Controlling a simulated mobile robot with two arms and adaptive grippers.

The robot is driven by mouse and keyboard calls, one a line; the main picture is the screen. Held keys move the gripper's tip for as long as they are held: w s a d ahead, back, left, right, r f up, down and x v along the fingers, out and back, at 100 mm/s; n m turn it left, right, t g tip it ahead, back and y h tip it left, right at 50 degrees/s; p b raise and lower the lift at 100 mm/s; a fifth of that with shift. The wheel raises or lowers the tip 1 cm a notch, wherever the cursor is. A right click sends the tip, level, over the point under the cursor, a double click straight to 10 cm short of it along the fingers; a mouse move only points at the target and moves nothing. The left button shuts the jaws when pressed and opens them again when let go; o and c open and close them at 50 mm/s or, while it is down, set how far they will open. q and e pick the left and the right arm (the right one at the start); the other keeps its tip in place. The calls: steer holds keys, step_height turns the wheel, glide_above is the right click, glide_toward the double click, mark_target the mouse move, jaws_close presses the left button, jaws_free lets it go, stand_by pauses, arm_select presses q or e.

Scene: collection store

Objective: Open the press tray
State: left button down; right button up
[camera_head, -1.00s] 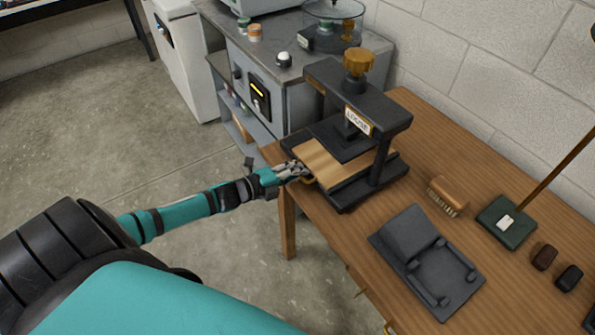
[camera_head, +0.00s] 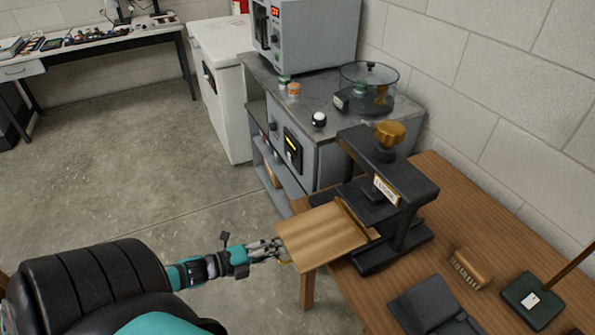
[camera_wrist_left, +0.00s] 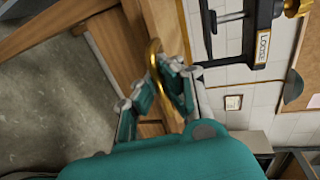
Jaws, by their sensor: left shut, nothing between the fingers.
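The black press (camera_head: 412,187) with a brass knob and a small label stands on the wooden table. Its wooden tray (camera_head: 322,234) sticks out of the front of the press, toward my left arm and over the table's edge. My left gripper (camera_head: 279,247) is at the tray's outer edge, by the brass handle (camera_head: 285,260). In the left wrist view the curved brass handle (camera_wrist_left: 153,65) shows beside the fingers of the left gripper (camera_wrist_left: 155,88). The fingers are shut with nothing held between them. My right gripper is not in view.
A brush (camera_head: 470,267), a dark grey stand (camera_head: 430,305) and a green base with a rod (camera_head: 532,301) are on the table to the right. A metal cabinet (camera_head: 330,160) stands behind the press. Open floor (camera_head: 150,190) lies to the left.

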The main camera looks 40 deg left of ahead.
arm_select(q)
steer(key=shift+f+p+v, duration=0.15)
steer(key=shift+f+v, duration=0.05)
steer(key=shift+v, duration=0.8)
steer(key=shift+f+p+v, duration=0.15)
steer(key=shift+f+v, duration=0.05)
steer(key=shift+v, duration=0.75)
steer(key=shift+s, duration=0.1)
steer(key=c, duration=1.7)
jaws_free()
steer(key=v, duration=1.2)
steer(key=shift+f, duration=0.1)
